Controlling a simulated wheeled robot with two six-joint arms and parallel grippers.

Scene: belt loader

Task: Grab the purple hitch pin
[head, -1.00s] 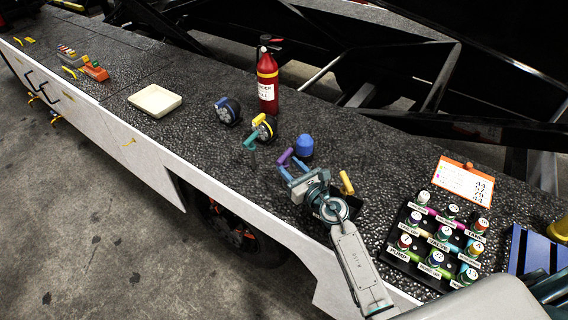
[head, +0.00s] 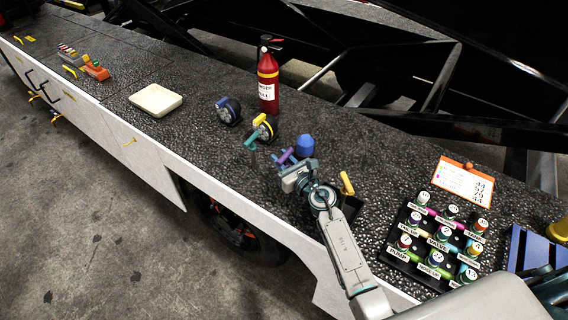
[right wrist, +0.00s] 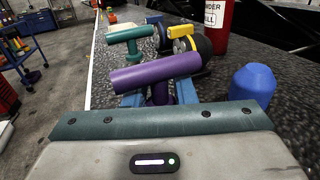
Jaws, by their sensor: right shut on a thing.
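The purple hitch pin (head: 286,155) is a T-shaped pin with a thick round handle. In the right wrist view its handle (right wrist: 155,72) lies across the top and its stem goes down between my fingers. My right gripper (head: 282,161) has its blue fingers shut on that stem, just under the handle; they also show in the right wrist view (right wrist: 160,94). The lower end of the pin is hidden, so I cannot tell whether it touches the bench. My left gripper is not in view.
A red extinguisher (head: 268,80), a cream tray (head: 155,100) and a rack of labelled bottles (head: 412,255) stand on the bench.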

